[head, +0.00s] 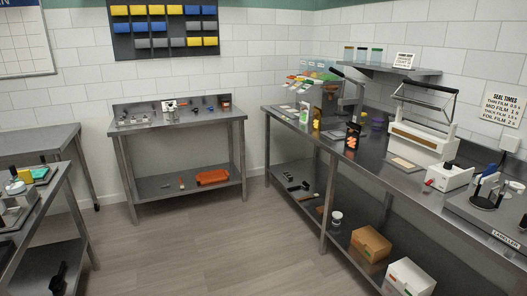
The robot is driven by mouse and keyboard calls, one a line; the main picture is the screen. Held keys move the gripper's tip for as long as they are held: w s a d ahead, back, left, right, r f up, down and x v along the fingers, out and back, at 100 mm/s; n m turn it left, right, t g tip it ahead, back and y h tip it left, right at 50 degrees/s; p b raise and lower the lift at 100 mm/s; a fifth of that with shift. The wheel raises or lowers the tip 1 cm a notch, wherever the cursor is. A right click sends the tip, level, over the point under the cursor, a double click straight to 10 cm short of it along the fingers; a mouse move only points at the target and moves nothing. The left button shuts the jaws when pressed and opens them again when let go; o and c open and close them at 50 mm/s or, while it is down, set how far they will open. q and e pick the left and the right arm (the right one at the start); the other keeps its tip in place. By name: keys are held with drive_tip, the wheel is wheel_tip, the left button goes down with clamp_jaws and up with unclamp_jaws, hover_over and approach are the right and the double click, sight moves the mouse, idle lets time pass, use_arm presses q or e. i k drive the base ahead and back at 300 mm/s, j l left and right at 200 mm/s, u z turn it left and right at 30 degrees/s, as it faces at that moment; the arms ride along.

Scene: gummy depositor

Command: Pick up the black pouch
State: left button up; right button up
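A black pouch (354,129) with an orange picture on its front stands upright on the long steel bench (372,172) along the right wall. It is near the bench's front edge, about mid-length. Another dark pouch-like item (316,113) with a yellow patch stands further back along the same bench; its details are too small to tell. Neither of my grippers shows in the head view, and nothing is touching the pouches.
A white sealer (424,141) with a raised handle stands right of the pouch. A pale flat pad (404,163) lies before it. Cartons (370,243) sit on the lower shelf. A smaller steel table (178,128) stands at the back. The floor (205,247) between benches is clear.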

sight(351, 141)
drive_tip(key=i+j, duration=0.1)
drive_tip(key=i, duration=0.9)
drive_tip(key=j+u, duration=0.05)
